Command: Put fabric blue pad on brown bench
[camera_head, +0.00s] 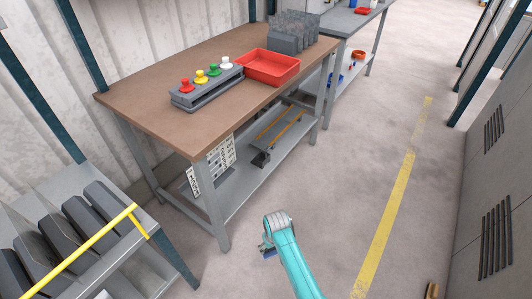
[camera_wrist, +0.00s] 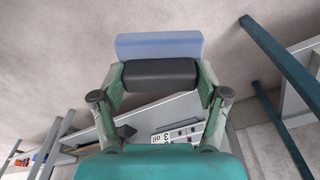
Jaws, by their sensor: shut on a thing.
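The blue pad (camera_wrist: 160,44) is a light blue block joined to a dark grey part, at the top middle of the wrist view. My gripper (camera_wrist: 160,76) is shut on its dark grey part, one finger at each side.
On the bench are a grey stand (camera_head: 207,88) with coloured knobs, a red tray (camera_head: 268,67) and grey blocks (camera_head: 290,36). The bench top's near left part is bare. A grey rack (camera_head: 125,243) with a yellow bar stands at lower left.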

